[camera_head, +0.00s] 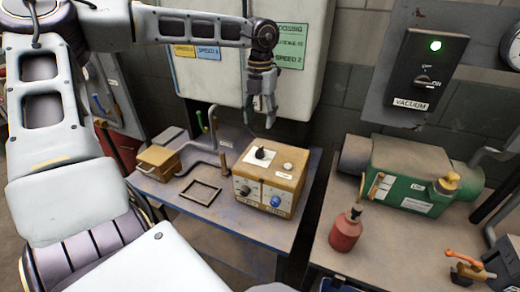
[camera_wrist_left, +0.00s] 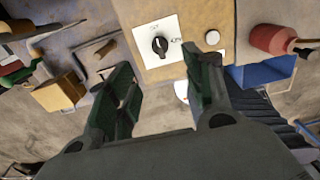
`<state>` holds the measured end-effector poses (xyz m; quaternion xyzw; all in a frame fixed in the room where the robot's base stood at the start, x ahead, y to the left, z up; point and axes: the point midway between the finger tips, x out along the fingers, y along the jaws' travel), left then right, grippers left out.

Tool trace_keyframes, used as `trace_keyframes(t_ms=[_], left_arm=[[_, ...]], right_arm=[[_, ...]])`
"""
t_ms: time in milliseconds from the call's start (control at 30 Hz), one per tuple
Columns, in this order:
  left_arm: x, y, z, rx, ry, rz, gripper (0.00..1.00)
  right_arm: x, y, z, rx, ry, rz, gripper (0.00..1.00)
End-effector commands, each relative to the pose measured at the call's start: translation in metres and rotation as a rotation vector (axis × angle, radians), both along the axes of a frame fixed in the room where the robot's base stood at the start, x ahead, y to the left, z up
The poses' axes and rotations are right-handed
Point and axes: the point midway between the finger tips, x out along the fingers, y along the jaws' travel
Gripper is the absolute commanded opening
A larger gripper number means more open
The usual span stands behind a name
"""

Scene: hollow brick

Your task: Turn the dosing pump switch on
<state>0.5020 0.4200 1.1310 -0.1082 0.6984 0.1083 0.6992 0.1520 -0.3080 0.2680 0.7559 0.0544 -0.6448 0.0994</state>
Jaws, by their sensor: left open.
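The dosing pump appears to be the tan box (camera_head: 268,178) on the blue-edged table, with dials on its front. On its top is a white plate with a black rotary switch (camera_head: 260,153). In the left wrist view the switch (camera_wrist_left: 160,45) shows on its plate, with a label at its upper left and one at its right. I cannot tell which label its pointer marks. My left gripper (camera_head: 262,116) points down, open and empty, above the box and apart from the switch. In the left wrist view its fingers (camera_wrist_left: 158,64) are spread below the switch. My right gripper is not in view.
A green vacuum pump (camera_head: 405,178) and a red bottle (camera_head: 346,230) stand on the right table. The vacuum switch panel (camera_head: 425,75) is on the wall above. A pale cabinet (camera_head: 225,75) hangs behind my left gripper. A small frame (camera_head: 201,192) lies left of the tan box.

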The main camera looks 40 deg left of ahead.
Motion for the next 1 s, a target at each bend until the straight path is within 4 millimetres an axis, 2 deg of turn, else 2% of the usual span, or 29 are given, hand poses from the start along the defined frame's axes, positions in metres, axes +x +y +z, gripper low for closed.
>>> trace_keyframes(t_ms=[800,1000], left_arm=[[-0.001,0.000,-0.104,-0.001,0.003,0.001,0.51],[-0.001,0.000,-0.120,-0.001,0.002,0.000,0.51]], right_arm=[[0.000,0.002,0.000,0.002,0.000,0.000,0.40],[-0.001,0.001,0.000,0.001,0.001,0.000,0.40]])
